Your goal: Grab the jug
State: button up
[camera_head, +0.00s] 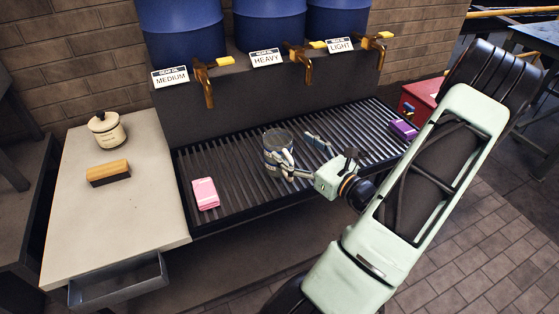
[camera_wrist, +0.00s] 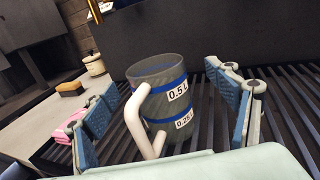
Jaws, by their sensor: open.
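The jug (camera_head: 270,142) is a clear grey measuring jug with blue bands and a pale handle. It stands upright on the slatted drip grate (camera_head: 236,178) below the taps. In the wrist view the jug (camera_wrist: 168,84) shows labels "0.5 L" and "0.25 L", and its handle faces me. My gripper (camera_head: 303,155) is open, at the jug's right side in the head view. In the wrist view the fingers of my gripper (camera_wrist: 166,108) stand apart on the left and right of the jug, with visible gaps. I cannot tell whether the fingertips reach past its near side.
A pink cloth or block (camera_head: 205,193) and a purple one (camera_head: 403,129) lie on the grate. Blue barrels (camera_head: 268,25) with brass taps (camera_head: 303,62) stand behind. On the left table (camera_head: 118,205) are a lidded pot (camera_head: 107,130) and a wood-topped brush (camera_head: 108,173).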

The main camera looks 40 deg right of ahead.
aim_at(280, 137)
jog(key=w, duration=0.2)
jog(key=w+a, duration=0.1)
jog(key=shift+w+a, duration=0.1)
jog(key=shift+w, duration=0.8)
jog(key=c, duration=1.8)
jog(key=shift+r, duration=0.15)
jog(key=shift+r, duration=0.5)
notch_tip(280, 137, up, 3)
jog(key=shift+s+f+p, duration=0.15)
jog(key=shift+f+p, duration=0.05)
jog(key=shift+p, duration=0.15)
jog(key=s+r, duration=0.1)
jog(key=s+a+r+p, duration=0.1)
jog(key=r, duration=0.1)
jog(key=s+r, duration=0.2)
jog(key=shift+s+a+r, duration=0.1)
jog(key=shift+a, duration=0.15)
jog(key=s+a+r+p, duration=0.1)
jog(key=s+p, duration=0.1)
jog(key=s, duration=0.1)
jog(key=s+a+r+p, duration=0.1)
jog(key=s+p, duration=0.1)
jog(key=p, duration=0.1)
jog(key=s+a+r+p, duration=0.1)
jog(key=s+r+p, duration=0.1)
jog(key=s+p, duration=0.1)
jog(key=shift+s, duration=0.3)
